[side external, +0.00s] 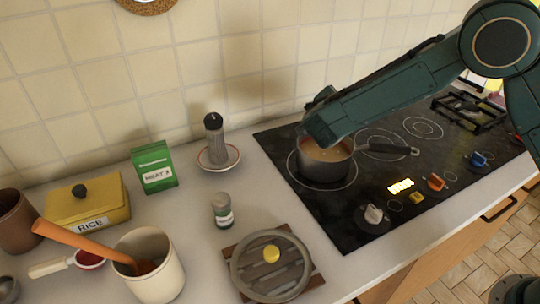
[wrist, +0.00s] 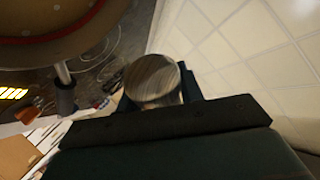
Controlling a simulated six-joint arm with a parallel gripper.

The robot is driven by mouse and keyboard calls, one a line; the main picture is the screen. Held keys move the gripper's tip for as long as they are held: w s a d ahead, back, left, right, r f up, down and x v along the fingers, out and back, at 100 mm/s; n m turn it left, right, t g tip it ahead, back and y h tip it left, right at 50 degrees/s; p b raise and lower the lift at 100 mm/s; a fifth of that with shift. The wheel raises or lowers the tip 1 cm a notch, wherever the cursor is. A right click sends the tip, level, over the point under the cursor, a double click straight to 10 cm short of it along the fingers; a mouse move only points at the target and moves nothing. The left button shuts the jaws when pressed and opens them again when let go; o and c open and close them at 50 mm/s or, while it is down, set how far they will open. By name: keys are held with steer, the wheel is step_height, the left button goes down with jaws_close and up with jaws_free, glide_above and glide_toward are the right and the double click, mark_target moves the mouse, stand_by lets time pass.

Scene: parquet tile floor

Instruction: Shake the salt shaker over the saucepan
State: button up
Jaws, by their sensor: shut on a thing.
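The saucepan (side external: 318,177) stands on a left hob ring, with orange-brown food inside and its dark handle pointing right. It also shows at the upper left of the wrist view (wrist: 70,50). My gripper (wrist: 157,98) is shut on a round-topped, grey-brown streaked thing, which seems to be the salt shaker (wrist: 152,75). No label on it can be read. In the side view the end of my arm is low over the saucepan and hides part of its rim. The jaws and the held thing cannot be made out there.
A green-labelled jar (side external: 221,210), a dark-topped grinder (side external: 213,138) on a saucer (side external: 232,160), a green packet (side external: 154,166) and a yellow rice box (side external: 90,203) stand left of the hob. A cream utensil pot (side external: 148,270) and a grey lid (side external: 270,285) are nearer. The tiled wall is behind.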

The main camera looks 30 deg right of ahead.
steer(key=shift+f, duration=0.1)
step_height(320, 180, down, 3)
steer(key=shift+f, duration=0.15)
stand_by(0.3)
steer(key=shift+r, duration=0.2)
steer(key=shift+r, duration=1.55)
